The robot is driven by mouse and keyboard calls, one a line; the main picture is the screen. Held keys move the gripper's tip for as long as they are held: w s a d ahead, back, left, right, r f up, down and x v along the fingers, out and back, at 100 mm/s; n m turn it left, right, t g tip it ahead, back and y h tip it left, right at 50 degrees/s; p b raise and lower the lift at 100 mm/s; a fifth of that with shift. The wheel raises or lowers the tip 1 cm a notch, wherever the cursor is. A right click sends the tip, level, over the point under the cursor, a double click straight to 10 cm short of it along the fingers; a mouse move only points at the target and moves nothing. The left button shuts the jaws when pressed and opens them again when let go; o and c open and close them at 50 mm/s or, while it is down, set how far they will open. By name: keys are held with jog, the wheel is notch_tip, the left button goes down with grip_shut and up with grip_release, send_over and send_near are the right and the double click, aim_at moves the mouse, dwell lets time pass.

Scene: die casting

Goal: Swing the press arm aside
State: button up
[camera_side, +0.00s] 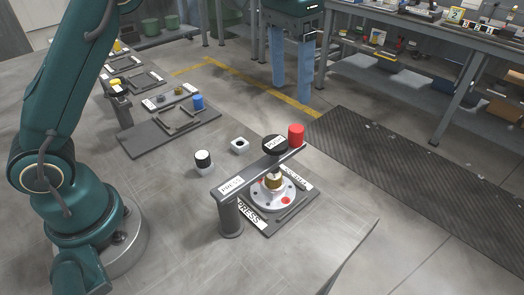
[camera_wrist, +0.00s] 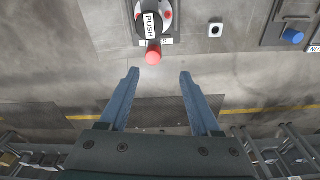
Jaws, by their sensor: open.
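The press arm (camera_side: 255,170) is a grey bar on a dark post (camera_side: 230,218). It reaches over a pale round flange (camera_side: 262,195) with a brass piece (camera_side: 273,182). A red knob (camera_side: 296,135) stands at its far end, beside a black push cap (camera_side: 272,143). My gripper (camera_side: 291,92) hangs pointing down, behind the press, with its blue fingers apart and empty. In the wrist view, the red knob (camera_wrist: 153,54) lies just beyond the open fingertips (camera_wrist: 159,72), and the push cap (camera_wrist: 149,24) is farther up. The post is not clear there.
A plate with a blue knob (camera_side: 197,101) lies farther left. A shelf bench (camera_side: 440,35) is behind. Floor right of the press is clear.

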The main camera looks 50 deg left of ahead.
aim_at(296, 128)
jog(key=shift+g, duration=0.5)
jog(key=f, duration=0.1)
jog(key=d+f, duration=0.1)
jog(key=f, duration=0.2)
jog(key=shift+w+d+f, duration=0.2)
jog(key=shift+w+f, duration=0.15)
jog(key=shift+w, duration=0.05)
jog(key=shift+f, duration=2.35)
grip_shut()
